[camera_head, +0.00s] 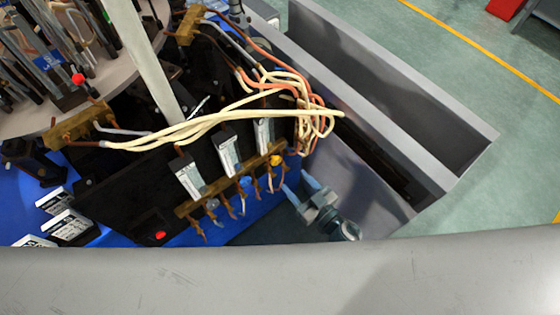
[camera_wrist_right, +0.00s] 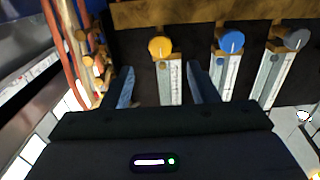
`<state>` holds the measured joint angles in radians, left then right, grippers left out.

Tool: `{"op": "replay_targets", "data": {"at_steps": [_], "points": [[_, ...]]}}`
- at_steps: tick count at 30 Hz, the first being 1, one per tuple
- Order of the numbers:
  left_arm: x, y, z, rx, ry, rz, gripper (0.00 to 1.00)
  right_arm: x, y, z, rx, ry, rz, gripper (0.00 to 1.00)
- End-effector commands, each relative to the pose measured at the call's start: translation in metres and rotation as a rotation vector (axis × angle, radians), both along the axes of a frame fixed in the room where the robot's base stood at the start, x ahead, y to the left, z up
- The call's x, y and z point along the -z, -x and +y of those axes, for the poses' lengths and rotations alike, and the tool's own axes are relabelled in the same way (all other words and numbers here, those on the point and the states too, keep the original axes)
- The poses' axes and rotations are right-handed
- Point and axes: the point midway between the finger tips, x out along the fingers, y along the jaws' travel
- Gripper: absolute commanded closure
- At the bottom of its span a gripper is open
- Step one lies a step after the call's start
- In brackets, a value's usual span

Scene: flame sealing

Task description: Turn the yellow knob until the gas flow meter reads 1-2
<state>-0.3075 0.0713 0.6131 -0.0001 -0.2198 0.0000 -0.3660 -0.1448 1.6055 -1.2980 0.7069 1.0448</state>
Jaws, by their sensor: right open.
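The yellow knob (camera_head: 275,160) sits at the right end of the brass manifold (camera_head: 225,183) on the black panel. In the right wrist view the yellow knob (camera_wrist_right: 160,47) is beside a blue knob and a grey knob. Flow meters (camera_head: 264,136) stand upright on the panel; their readings are too small to tell. My right gripper (camera_head: 297,185) is open, just right of and below the yellow knob. In the wrist view its two fingers (camera_wrist_right: 158,88) lie to either side of the yellow knob's line, apart from it. My left gripper is not in view.
Cream and orange hoses (camera_head: 230,122) loop above the manifold. A grey trough (camera_head: 400,95) lies to the right, with green floor beyond. A round machine table (camera_head: 30,115) with upright rods is at the upper left. A red button (camera_head: 160,235) is on the panel.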

Motion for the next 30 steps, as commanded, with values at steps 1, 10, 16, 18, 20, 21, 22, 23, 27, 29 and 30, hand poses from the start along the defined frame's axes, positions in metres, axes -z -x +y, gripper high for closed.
{"op": "replay_targets", "data": {"at_steps": [1, 10, 16, 18, 20, 21, 22, 23, 27, 29, 30], "points": [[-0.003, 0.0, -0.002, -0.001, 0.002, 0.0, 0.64, -0.003, -0.01, 0.007, 0.001, -0.004, -0.002, 0.46], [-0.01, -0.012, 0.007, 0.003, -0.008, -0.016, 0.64, -0.001, -0.053, 0.038, 0.002, -0.001, -0.001, 0.46], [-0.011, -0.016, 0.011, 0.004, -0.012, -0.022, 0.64, 0.0, -0.065, 0.047, 0.002, 0.0, 0.0, 0.46], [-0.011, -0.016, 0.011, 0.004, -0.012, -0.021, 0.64, 0.0, -0.066, 0.048, 0.002, 0.0, 0.0, 0.46], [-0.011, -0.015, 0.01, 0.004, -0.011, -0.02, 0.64, 0.0, -0.067, 0.048, 0.002, 0.0, 0.0, 0.46], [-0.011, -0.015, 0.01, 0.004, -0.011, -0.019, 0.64, 0.0, -0.067, 0.048, 0.003, 0.0, 0.0, 0.46], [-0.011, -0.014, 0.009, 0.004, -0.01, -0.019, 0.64, 0.0, -0.067, 0.048, 0.003, 0.0, 0.0, 0.46], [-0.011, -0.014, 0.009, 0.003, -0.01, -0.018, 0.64, 0.0, -0.066, 0.048, 0.003, 0.0, 0.0, 0.46], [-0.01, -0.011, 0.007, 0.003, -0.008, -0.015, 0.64, 0.0, -0.066, 0.048, 0.003, 0.0, 0.0, 0.6], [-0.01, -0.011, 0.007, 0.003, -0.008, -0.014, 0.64, 0.0, -0.066, 0.048, 0.003, 0.001, 0.001, 0.72], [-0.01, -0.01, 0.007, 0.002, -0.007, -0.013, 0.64, 0.0, -0.066, 0.048, 0.003, 0.001, 0.001, 0.8]]}}
